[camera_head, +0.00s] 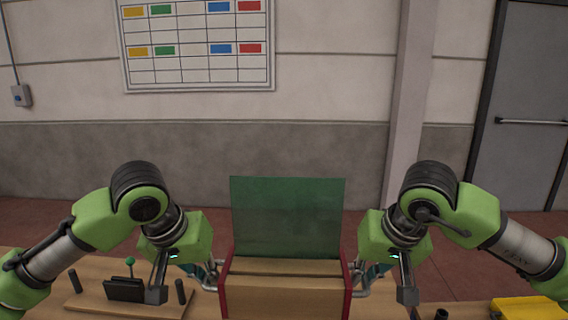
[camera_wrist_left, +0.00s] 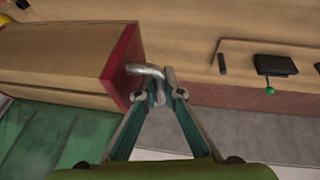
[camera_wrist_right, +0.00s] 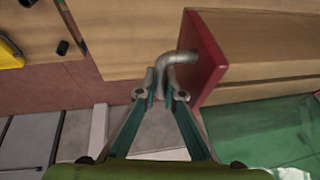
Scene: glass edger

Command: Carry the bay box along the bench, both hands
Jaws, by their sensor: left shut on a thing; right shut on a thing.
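The bay box (camera_head: 284,297) has wooden slats, red end panels and a green see-through sheet (camera_head: 287,216) standing upright at its far side. It is in the middle of the head view, between my grippers. My left gripper (camera_head: 213,277) is shut on the metal handle at the box's left end; the left wrist view shows this handle (camera_wrist_left: 148,71) between the fingertips. My right gripper (camera_head: 357,278) is shut on the handle at the right end, and that handle (camera_wrist_right: 178,58) shows in the right wrist view. I cannot tell whether the box touches the bench (camera_head: 85,277).
A wooden board (camera_head: 90,303) with a black block (camera_head: 124,289), pegs and a green-knobbed lever (camera_head: 130,262) is on the bench left of the box. A yellow object (camera_head: 527,308) and a small dark cylinder (camera_head: 441,314) are at the right. A wall stands behind.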

